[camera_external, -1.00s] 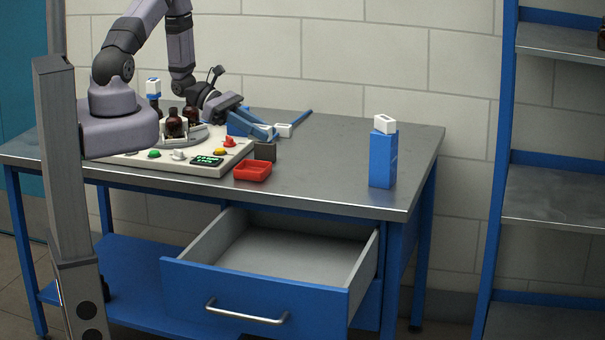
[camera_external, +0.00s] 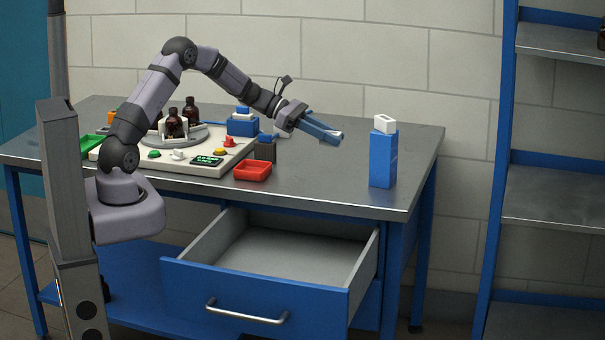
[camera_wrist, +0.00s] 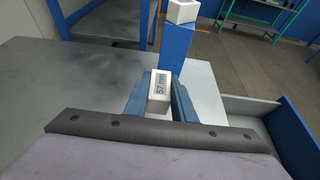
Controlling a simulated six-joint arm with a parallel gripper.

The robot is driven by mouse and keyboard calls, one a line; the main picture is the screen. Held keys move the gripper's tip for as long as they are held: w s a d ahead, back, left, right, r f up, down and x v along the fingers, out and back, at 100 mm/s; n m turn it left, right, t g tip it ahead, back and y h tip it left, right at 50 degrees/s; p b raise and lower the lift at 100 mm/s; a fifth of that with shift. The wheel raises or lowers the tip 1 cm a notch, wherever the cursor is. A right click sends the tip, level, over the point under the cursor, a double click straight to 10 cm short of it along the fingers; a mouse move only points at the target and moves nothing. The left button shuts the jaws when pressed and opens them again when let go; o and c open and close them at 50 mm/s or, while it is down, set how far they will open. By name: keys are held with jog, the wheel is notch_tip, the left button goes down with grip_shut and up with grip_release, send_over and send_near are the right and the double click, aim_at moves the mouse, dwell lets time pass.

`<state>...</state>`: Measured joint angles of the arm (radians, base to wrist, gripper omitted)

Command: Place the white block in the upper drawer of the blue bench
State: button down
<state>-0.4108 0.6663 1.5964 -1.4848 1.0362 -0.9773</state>
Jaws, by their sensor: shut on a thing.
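My gripper (camera_external: 328,134) is shut on a white block (camera_wrist: 160,92), which sits between its blue fingers in the wrist view and carries a "57 mm" label. In the external view the gripper is over the right half of the bench top (camera_external: 300,185), left of a tall blue box. The drawer of the blue bench (camera_external: 255,293) is pulled out below the bench top and its visible inside is empty. The gripper is above and behind the drawer, not inside it.
The tall blue box (camera_external: 383,160) stands near the bench's right end with another white block (camera_external: 384,124) on top. A red tray (camera_external: 252,170) lies near the front edge. A control panel (camera_external: 178,163) with brown bottles (camera_external: 175,123) fills the left side. Shelving (camera_external: 553,192) stands at the right.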

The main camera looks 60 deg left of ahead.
aim_at(342, 174)
jog(key=shift+t, duration=0.3)
jog(key=shift+w+d+r+b, duration=0.3)
jog(key=shift+w+b, duration=0.25)
jog(key=shift+w+d+r+b, duration=0.25)
jog(key=shift+w+b, duration=0.25)
jog(key=shift+w, duration=0.05)
jog(key=shift+w+d+r+b, duration=0.3)
jog(key=shift+w+b, duration=0.25)
jog(key=shift+f, duration=4.85)
jog(key=shift+f+n+y+b, duration=0.15)
jog(key=shift+n+y+b, duration=0.15)
jog(key=c, duration=1.5)
grip_release()
jog(key=shift+f, duration=0.1)
jog(key=v, duration=0.5)
jog(key=shift+a+r+b, duration=0.3)
jog(key=shift+a+b, duration=0.05)
jog(key=shift+a, duration=0.05)
jog(key=shift+o, duration=0.5)
jog(key=shift+v, duration=0.85)
